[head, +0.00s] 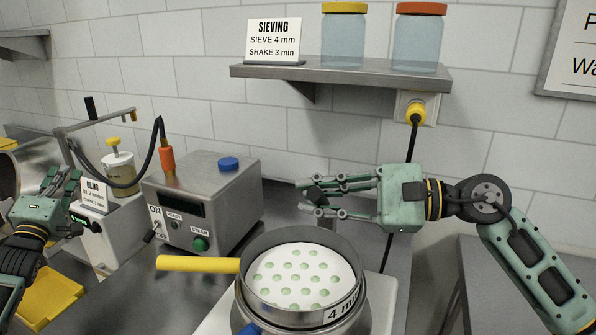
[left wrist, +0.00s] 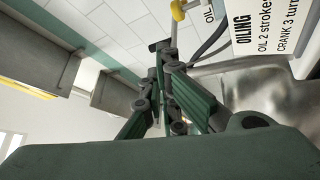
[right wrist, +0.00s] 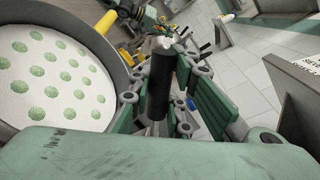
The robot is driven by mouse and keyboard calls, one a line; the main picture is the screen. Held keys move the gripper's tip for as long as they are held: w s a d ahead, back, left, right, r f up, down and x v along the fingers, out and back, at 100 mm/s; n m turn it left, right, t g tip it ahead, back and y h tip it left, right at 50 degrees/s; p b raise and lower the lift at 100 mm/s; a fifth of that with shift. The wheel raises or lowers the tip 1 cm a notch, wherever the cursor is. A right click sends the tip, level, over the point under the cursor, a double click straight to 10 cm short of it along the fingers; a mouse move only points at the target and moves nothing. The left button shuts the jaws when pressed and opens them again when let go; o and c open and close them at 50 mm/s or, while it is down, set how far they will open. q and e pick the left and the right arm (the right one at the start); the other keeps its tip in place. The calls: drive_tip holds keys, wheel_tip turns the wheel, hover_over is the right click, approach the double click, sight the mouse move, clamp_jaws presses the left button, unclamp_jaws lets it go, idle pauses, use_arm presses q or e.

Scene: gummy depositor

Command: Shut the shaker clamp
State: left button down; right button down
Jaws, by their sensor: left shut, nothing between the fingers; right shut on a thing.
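The round metal sieve (head: 352,252) sits on the shaker, holding a white disc with several green gummies, and shows in the right wrist view (right wrist: 118,60) too. My right gripper (head: 312,197) is above the sieve's back edge.
A yellow handle (head: 198,264) sticks out left from the sieve. A grey control box (head: 205,205) with a green button stands behind it. The oiling sign (head: 95,192) stands near my left gripper. A wall shelf (head: 340,75) holds two jars and a sieving sign.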

use_arm(q)
drive_tip(key=d+r+m+g+h, duration=0.1)
drive_tip(key=d+r+m+h, duration=0.25)
drive_tip(key=d+h, duration=0.5)
drive_tip(key=d+r+m+g+h, duration=0.25)
drive_tip(key=d+m+h, duration=0.25)
drive_tip(key=d, duration=0.6)
drive_tip(key=d+r+m+h, duration=0.4)
drive_tip(key=d+m+h, duration=0.15)
drive_tip(key=d, duration=0.45)
drive_tip(key=s+d+m+g+h, duration=0.2)
drive_tip(key=s+d+g, duration=0.3)
drive_tip(key=d, duration=0.4)
drive_tip(key=s+d+m+g+h, duration=0.2)
drive_tip(key=s+d+m+g, duration=0.3)
drive_tip(key=d+g, duration=0.2)
drive_tip(key=s+d+f+m+g+h, duration=0.1)
drive_tip(key=s+d+m+g+h, duration=0.1)
drive_tip(key=s+d+g, duration=0.4)
drive_tip(key=shift+d+m, duration=0.7)
drive_tip(key=shift+d, duration=2.05)
drive_tip(key=shift+f+g, duration=0.1)
drive_tip(key=shift+g, duration=0.15)
